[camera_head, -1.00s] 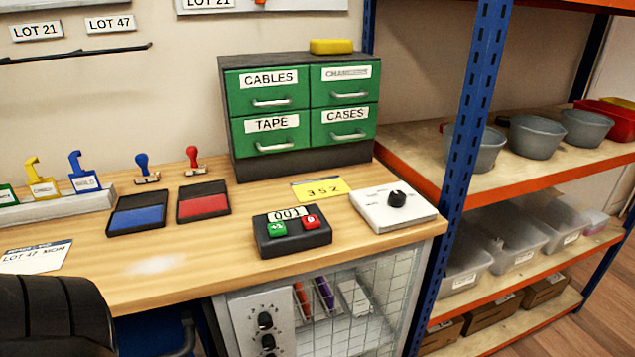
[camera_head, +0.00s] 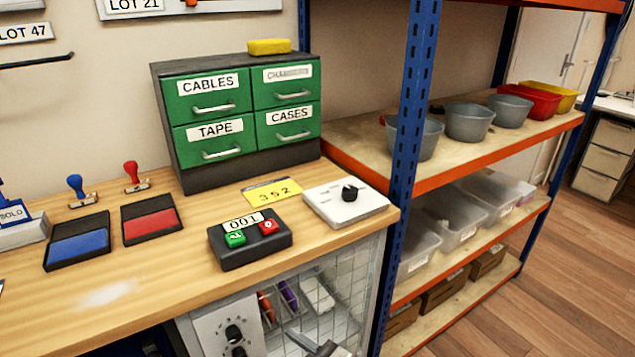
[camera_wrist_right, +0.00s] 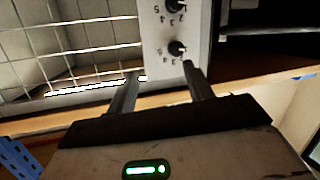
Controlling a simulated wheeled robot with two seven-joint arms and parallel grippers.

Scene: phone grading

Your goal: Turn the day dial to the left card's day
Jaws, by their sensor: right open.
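A white box (camera_head: 330,208) with a black dial knob (camera_head: 349,192) sits at the right end of the bench. Its small markings are too small to read. Under the bench, a light panel (camera_head: 212,330) carries black knobs (camera_head: 234,333). In the right wrist view, two knobs show on the panel, the lower one (camera_wrist_right: 177,48) with numbers around it. My right gripper (camera_wrist_right: 162,73) is open, its fingers apart and empty, below that knob. No readable day card shows now; only a sliver of a pale card is at the left edge. My left gripper is out of view.
A black box (camera_head: 250,246) reading 001 with green and red buttons and a yellow 352 card (camera_head: 272,192) stand near the dial box. Blue (camera_head: 78,244) and red (camera_head: 150,224) ink pads lie left. A wire cage (camera_head: 345,270) and a shelf post (camera_head: 405,150) bound the right side.

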